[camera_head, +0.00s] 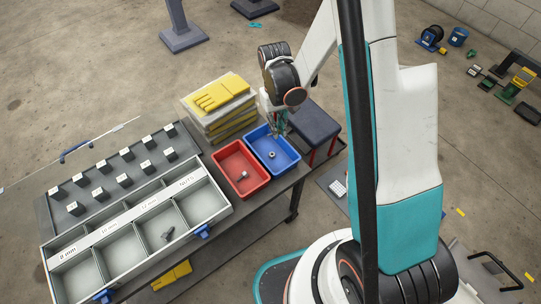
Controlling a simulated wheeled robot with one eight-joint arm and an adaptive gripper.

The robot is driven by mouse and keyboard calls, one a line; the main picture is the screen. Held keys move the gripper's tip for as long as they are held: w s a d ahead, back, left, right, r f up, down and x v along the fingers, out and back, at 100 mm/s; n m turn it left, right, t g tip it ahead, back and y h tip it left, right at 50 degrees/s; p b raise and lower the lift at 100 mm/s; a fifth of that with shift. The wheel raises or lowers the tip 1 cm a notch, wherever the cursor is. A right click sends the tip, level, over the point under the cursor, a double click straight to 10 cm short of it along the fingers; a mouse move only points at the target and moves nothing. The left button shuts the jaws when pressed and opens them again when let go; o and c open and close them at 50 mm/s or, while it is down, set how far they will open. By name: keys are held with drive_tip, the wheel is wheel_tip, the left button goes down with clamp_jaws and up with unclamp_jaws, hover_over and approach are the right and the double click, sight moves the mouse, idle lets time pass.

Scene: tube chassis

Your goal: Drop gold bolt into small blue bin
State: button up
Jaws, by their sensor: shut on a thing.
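The small blue bin (290,164) stands on the table, right of the red bin. A small metallic piece (271,155) lies on its floor. My gripper (279,131) hangs over the far end of the blue bin, fingers pointing down. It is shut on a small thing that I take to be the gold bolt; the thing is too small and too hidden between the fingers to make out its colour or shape. The height of the fingers above the bin is hard to judge.
A grey compartment tray (155,205) with a dark bolt (167,234) lies at left. Stacked boxes with yellow gloves (219,95) stand close behind the bins. A dark stool (313,122) stands beside the table.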

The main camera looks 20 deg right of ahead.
drive_tip(key=shift+f+b, duration=0.3)
drive_tip(key=shift+f, duration=0.45)
drive_tip(key=o, duration=0.8)
drive_tip(key=shift+r, duration=0.15)
drive_tip(key=r, duration=0.4)
drive_tip(key=w+r, duration=0.1)
drive_tip(key=r, duration=0.6)
drive_tip(key=shift+w+r, duration=0.35)
drive_tip(key=shift+w, duration=0.05)
